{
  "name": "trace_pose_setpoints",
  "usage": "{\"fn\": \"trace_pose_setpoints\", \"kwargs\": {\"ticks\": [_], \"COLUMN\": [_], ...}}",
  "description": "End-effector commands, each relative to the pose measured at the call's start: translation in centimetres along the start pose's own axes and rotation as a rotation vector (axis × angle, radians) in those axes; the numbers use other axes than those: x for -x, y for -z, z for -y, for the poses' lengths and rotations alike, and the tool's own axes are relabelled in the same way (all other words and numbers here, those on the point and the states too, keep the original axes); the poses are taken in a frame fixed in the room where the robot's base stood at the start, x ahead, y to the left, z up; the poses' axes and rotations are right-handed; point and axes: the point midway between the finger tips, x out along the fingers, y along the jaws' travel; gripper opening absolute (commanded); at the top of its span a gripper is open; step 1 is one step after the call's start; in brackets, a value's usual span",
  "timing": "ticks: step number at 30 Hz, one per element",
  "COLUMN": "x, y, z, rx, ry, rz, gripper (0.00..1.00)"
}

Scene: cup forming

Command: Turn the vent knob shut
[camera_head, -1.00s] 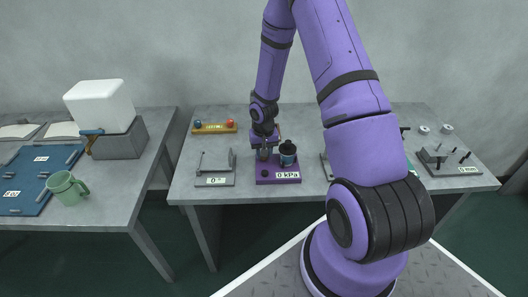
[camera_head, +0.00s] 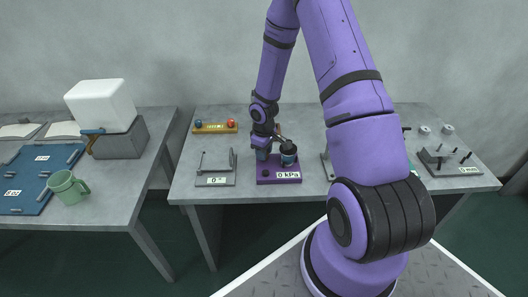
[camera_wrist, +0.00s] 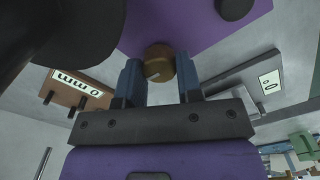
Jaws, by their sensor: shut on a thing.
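The purple vent unit (camera_head: 262,181) stands on the bench with a "0 kPa" readout on its front. The vent knob (camera_wrist: 158,62) is a round brown knob with a pale line across its face, seen in the wrist view. My gripper (camera_wrist: 160,75) is shut on it, with one blue-grey finger on each side. In the head view my gripper (camera_head: 262,154) is low over the left part of the unit, and my wrist hides the knob there.
A dark-topped cylinder (camera_head: 288,154) stands on the same unit, close right of my gripper. Another fixture (camera_head: 452,161) stands at the right.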

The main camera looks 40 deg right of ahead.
Motion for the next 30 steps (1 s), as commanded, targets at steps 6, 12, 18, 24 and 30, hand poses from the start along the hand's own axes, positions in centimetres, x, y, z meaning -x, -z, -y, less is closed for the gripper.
{"fn": "trace_pose_setpoints", "kwargs": {"ticks": [6,12,18,24,30], "x": [0.04,0.04,0.04,0.04,0.03], "y": [0.02,0.02,0.02,0.02,0.01], "z": [-0.04,-0.04,-0.04,-0.04,-0.02], "rx": [0.082,0.113,0.119,0.119,0.118], "ry": [-0.001,-0.001,-0.001,-0.001,-0.001], "rz": [-0.001,-0.001,-0.001,-0.001,0.0], "gripper": [0.1,0.1,0.1,0.1,0.59]}}
